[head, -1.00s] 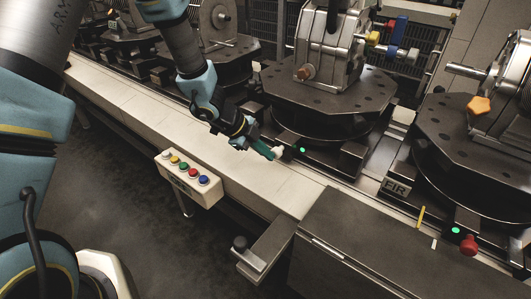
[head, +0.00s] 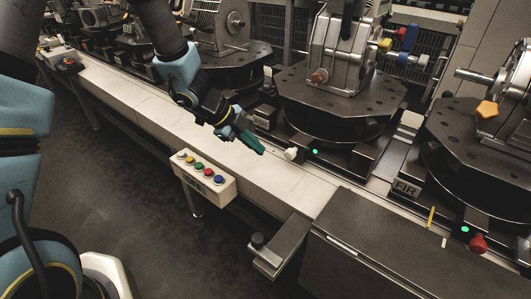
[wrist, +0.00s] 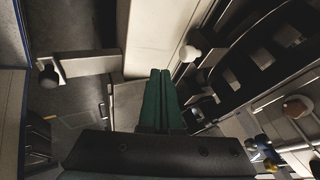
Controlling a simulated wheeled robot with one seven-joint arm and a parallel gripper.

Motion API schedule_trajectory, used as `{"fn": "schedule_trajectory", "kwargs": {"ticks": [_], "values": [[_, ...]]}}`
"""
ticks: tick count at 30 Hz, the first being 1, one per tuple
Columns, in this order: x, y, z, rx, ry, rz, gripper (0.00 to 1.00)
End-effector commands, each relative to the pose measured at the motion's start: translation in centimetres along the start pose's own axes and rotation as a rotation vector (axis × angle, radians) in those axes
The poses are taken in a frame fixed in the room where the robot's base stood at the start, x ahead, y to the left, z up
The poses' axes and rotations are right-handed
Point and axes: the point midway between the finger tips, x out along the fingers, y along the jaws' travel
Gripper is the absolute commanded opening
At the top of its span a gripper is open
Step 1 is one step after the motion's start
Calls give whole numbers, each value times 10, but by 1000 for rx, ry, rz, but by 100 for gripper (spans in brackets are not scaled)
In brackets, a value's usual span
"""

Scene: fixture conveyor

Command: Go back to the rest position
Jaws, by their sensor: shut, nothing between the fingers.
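My gripper (head: 252,143) has green fingers and hangs over the cream conveyor edge, left of the middle fixture. In the wrist view my gripper (wrist: 160,74) shows its two green fingers side by side, shut and empty. The white knob (head: 291,154) beside the green light stands just right of the fingertips, apart from them. The white knob also shows in the wrist view (wrist: 190,53), ahead and to the right of the fingers.
A button box (head: 205,178) with several coloured buttons hangs on the conveyor's front. The middle fixture (head: 337,105) and the right fixture marked FIR (head: 485,140) stand close behind the ledge. A red knob (head: 479,243) sits at lower right. The dark floor (head: 120,190) in front is clear.

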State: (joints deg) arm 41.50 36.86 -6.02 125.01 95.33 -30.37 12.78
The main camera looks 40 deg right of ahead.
Motion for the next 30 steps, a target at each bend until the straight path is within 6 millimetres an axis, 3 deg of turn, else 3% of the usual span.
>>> {"fn": "schedule_trajectory", "kwargs": {"ticks": [4,13,17,20,23,27,30], "values": [[-17,0,0,0,-1,-1,0],[-23,0,2,-10,-6,-5,0],[-44,-7,26,-119,-88,-66,0],[-82,-10,67,-321,-225,-164,0],[-135,3,114,-596,-388,-279,0],[-211,53,161,-1027,-588,-418,0],[-259,105,174,-1366,-696,-503,0]]}}
